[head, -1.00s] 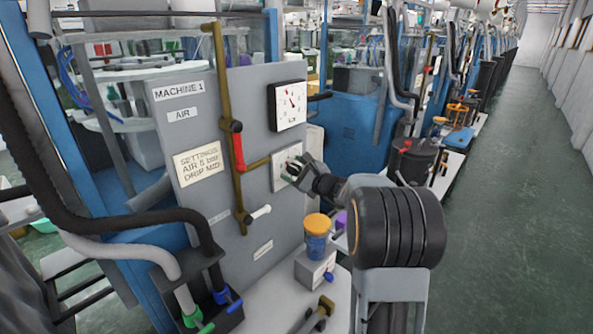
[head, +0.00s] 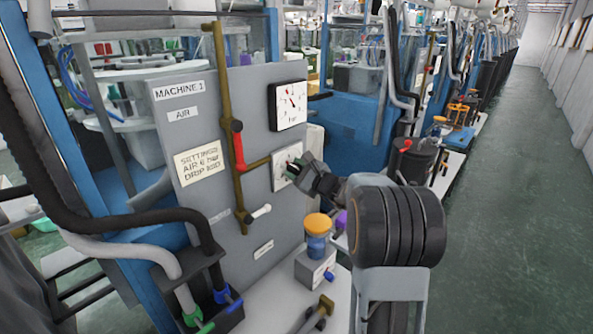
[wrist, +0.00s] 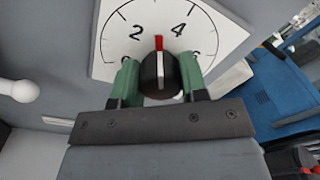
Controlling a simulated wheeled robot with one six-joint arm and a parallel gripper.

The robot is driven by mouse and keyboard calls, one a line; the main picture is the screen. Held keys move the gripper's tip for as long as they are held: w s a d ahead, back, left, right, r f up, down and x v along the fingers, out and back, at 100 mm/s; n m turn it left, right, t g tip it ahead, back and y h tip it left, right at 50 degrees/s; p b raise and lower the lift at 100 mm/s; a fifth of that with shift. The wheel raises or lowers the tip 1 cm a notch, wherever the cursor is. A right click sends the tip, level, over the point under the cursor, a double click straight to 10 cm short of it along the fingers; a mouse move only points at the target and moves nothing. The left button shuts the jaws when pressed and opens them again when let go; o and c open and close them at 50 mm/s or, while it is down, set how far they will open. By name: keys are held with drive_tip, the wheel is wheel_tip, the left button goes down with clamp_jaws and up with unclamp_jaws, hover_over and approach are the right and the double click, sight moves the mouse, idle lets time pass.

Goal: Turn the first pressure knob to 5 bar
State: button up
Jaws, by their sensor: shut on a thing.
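The black pressure knob (wrist: 158,75) sits on a white square dial (wrist: 118,45) in the wrist view. The dial shows 2 and 4, with partly hidden figures lower at each side. The knob's white line and the red mark above it point up, between 2 and 4. My gripper (wrist: 159,82) has its green fingers on both sides of the knob and is shut on it. In the head view my gripper (head: 299,168) is at the lower white dial (head: 281,172) and hides the knob.
A white gauge (head: 288,105) with a red needle is above the dial on the grey MACHINE 1 panel (head: 215,110). A brass pipe with a red lever (head: 238,146) is to the left. An orange-lidded jar (head: 317,232) stands below my gripper.

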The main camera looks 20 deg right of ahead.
drive_tip(key=m+p, duration=0.2)
drive_tip(key=m, duration=0.3)
drive_tip(key=shift+r, duration=0.15)
drive_tip(key=m+p, duration=0.3)
drive_tip(key=m, duration=0.2)
drive_tip(key=shift+m, duration=0.4)
drive_tip(key=shift+d+m, duration=0.1)
drive_tip(key=shift+m, duration=0.2)
drive_tip(key=o, duration=0.9)
drive_tip(key=b+v, duration=0.1)
drive_tip(key=v, duration=1.2)
drive_tip(key=shift+s+d, duration=0.25)
drive_tip(key=shift+s, duration=0.1)
